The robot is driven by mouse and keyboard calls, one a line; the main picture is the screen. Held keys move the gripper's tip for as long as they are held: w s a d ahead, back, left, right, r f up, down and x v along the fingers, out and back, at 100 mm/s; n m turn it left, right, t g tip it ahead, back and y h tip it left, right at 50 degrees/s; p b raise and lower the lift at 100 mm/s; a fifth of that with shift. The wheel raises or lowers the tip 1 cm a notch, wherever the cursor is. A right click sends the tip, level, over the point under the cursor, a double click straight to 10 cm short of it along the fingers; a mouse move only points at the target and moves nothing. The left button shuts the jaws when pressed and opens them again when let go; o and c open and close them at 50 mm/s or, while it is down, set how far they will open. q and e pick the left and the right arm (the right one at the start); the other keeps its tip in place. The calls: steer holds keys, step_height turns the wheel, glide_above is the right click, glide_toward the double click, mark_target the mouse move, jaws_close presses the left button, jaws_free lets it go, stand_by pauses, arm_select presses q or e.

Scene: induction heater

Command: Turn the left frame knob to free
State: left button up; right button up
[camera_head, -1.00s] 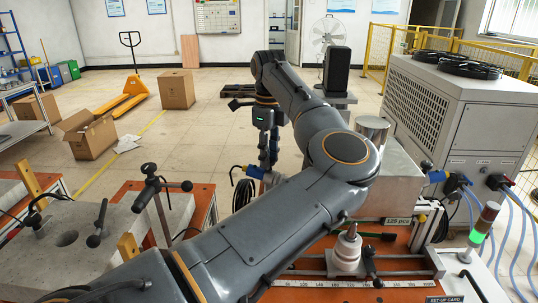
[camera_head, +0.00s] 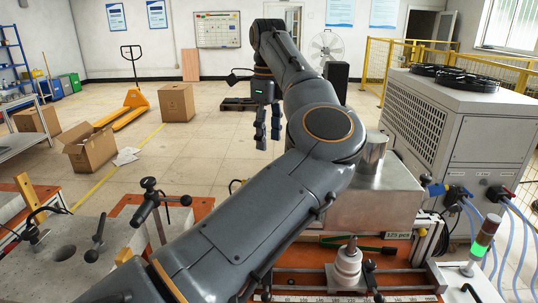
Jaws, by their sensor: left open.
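My left gripper (camera_head: 268,127) hangs from the raised left arm near the middle of the head view. Its two dark fingers point down and stand apart, with nothing between them. It is seen against the floor, well above the benches. Black-handled parts that could be frame knobs stand at the lower left: a T-shaped handle (camera_head: 162,199) and a bar handle (camera_head: 96,241). Another dark handle (camera_head: 371,279) stands beside a white ribbed piece (camera_head: 348,266). I cannot tell which is the left frame knob, or its setting. My arm covers much of the bench. My right gripper is not in view.
A metal box (camera_head: 385,205) with a cylinder (camera_head: 374,151) stands right of my arm. A signal lamp (camera_head: 484,236) glows green at the right. Open floor lies beyond the benches.

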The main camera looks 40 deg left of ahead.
arm_select(q)
steer(key=shift+r, duration=1.35)
